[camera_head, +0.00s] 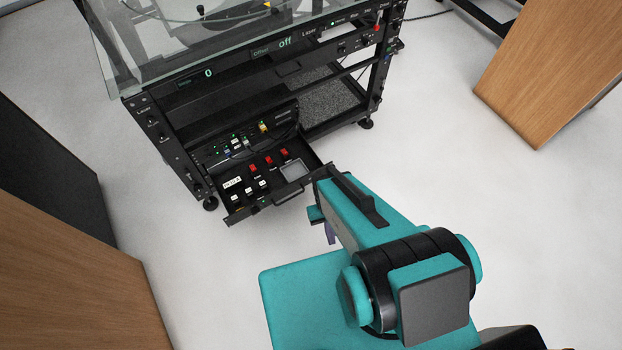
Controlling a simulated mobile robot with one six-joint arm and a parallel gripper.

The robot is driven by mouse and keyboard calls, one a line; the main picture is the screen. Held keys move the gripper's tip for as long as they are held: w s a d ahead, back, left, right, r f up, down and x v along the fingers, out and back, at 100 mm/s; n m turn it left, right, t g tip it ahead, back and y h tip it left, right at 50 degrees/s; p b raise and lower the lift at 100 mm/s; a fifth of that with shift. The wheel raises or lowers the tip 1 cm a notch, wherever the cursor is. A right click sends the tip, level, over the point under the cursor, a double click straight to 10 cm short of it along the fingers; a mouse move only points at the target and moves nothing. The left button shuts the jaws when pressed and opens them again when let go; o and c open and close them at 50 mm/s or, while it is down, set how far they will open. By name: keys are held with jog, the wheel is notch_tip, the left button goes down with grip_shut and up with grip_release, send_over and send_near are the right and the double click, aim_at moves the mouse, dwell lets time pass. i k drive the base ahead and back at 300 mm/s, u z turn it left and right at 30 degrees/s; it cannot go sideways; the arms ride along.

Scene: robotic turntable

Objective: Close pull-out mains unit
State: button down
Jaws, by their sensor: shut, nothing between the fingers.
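The pull-out mains unit (265,183) is a black drawer low in the rack, and it stands out from the rack's front. It carries red switches, white-labelled parts and a small grey tray. Its front panel (283,199) faces the lower right.
The black rack (180,150) has a glass top (130,45) and displays reading "0" and "off". A wooden cabinet (555,70) stands at right, and another wooden block (70,285) with a dark panel at left.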

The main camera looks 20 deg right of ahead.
aim_at(288, 174)
jog(key=z, duration=0.2)
jog(key=k, duration=1.2)
jog(key=u, duration=1.4)
jog(key=i, duration=1)
jog(key=u, duration=0.05)
